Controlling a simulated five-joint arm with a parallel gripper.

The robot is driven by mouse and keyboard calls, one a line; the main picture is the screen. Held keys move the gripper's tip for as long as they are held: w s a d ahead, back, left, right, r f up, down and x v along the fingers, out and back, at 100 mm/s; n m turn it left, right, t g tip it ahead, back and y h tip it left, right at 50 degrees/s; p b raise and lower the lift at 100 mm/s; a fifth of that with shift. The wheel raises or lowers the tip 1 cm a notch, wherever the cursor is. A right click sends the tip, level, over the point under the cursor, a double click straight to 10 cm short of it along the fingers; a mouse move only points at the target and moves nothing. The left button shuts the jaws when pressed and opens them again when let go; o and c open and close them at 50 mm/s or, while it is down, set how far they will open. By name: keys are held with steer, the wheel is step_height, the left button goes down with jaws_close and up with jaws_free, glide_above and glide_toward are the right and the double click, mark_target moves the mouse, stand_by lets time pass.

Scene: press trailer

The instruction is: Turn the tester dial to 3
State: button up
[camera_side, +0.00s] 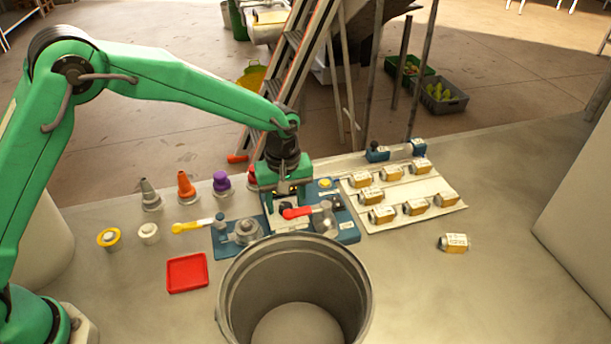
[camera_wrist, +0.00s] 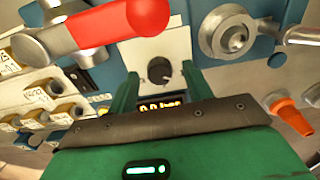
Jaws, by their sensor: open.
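The tester (camera_side: 293,222) is a blue unit with a white front panel, partly hidden under my gripper in the side view. Its dial is a small dark round knob (camera_wrist: 159,70) on the white panel in the wrist view. A lit display (camera_wrist: 160,106) beside the dial reads about "0.0 bar", partly covered by my gripper. My gripper (camera_side: 284,198) hangs over the tester. In the wrist view its green fingers (camera_wrist: 160,76) are apart, one on each side of the dial, with gaps to it. I cannot tell how far above it they are.
A red-handled lever (camera_wrist: 110,25) lies close beside the dial. A grey round fitting (camera_wrist: 233,36) is on the other side. A large grey bucket (camera_side: 240,275) stands in front. Boxed parts on a white tray (camera_side: 445,195) are at right; a red tray (camera_side: 187,273) is at left.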

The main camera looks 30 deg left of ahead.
steer(key=shift+f, duration=0.2)
steer(key=c, duration=1)
steer(key=shift+o, duration=0.2)
